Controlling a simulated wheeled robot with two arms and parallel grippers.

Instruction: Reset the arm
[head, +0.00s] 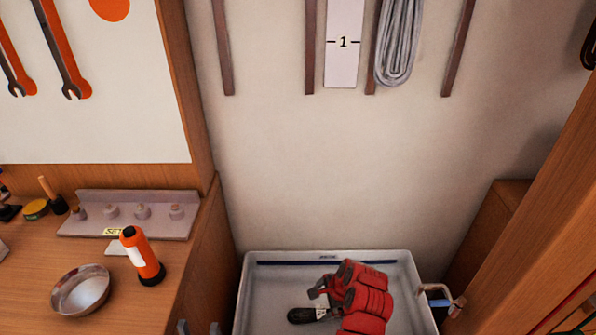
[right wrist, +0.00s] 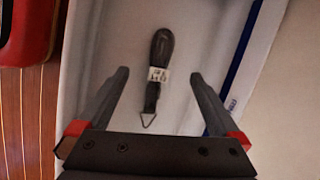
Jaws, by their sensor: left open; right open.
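My right arm, red, reaches over the white tray (head: 262,300) in the head view. Its gripper (head: 317,291) is open and empty, above a black-handled tool (head: 302,315) lying in the tray. In the right wrist view the tool (right wrist: 161,50) shows between and beyond the two spread fingers (right wrist: 160,76), apart from them. It has a white label and a triangular wire end. My left gripper (head: 199,328) shows only its two fingertips at the bottom edge, apart and with nothing between them, beside the wooden bench.
The bench (head: 30,275) holds a metal bowl (head: 80,290), an orange flashlight (head: 142,256) and a grey pegged rack (head: 128,213). A grey coiled line (head: 398,45) hangs on the wall beside a "1" plate (head: 343,42). A wooden post (head: 540,230) stands at right. The wall area above the tray is clear.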

